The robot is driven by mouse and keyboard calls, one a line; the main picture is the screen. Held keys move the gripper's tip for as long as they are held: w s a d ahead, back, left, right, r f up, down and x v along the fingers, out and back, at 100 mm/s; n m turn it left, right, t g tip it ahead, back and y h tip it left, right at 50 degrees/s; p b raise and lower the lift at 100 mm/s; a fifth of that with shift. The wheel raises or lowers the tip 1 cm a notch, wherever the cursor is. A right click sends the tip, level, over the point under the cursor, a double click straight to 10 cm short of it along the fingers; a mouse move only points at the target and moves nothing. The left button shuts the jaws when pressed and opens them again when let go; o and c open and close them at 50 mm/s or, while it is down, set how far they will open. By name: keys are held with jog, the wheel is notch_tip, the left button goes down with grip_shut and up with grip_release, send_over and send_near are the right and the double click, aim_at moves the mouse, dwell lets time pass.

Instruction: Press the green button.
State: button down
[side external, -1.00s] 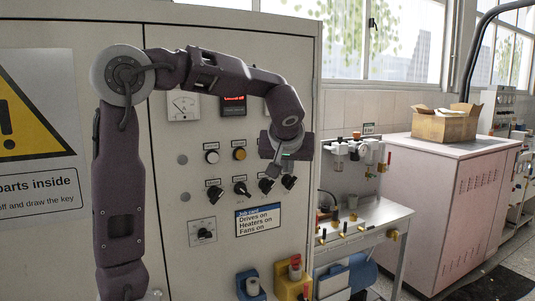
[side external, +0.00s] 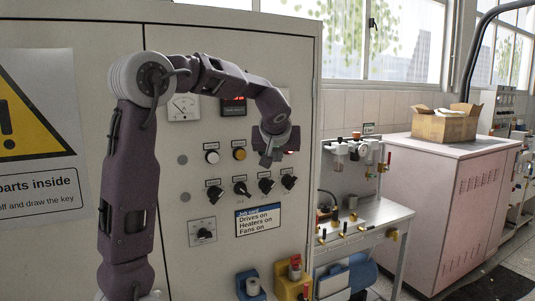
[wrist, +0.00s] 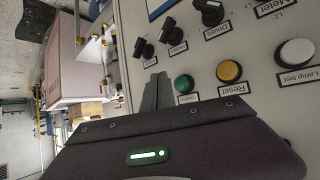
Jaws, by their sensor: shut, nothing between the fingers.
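The green button (wrist: 183,84) is a round domed cap on the panel in the wrist view, just right of my fingertips. In the side view my gripper and wrist hide it. My gripper (wrist: 158,78) is shut and empty, its dark fingers pointing at the panel beside the button. In the side view my gripper (side external: 266,161) is in front of the panel, to the right of the yellow button (side external: 239,154). I cannot tell how far the fingertips are from the panel surface.
The yellow Reset button (wrist: 229,71) and white Lamp test button (wrist: 296,52) are in the same row. Black rotary knobs (side external: 266,185) sit below that row in the side view. A workbench (side external: 365,222) and pink cabinet (side external: 450,200) stand to the right.

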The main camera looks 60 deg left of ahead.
jog(key=shift+a, duration=1.3)
dwell(1.0)
jog(key=shift+a, duration=0.4)
jog(key=shift+a, duration=0.5)
dwell(0.5)
jog(key=shift+d, duration=0.9)
jog(key=d, duration=0.5)
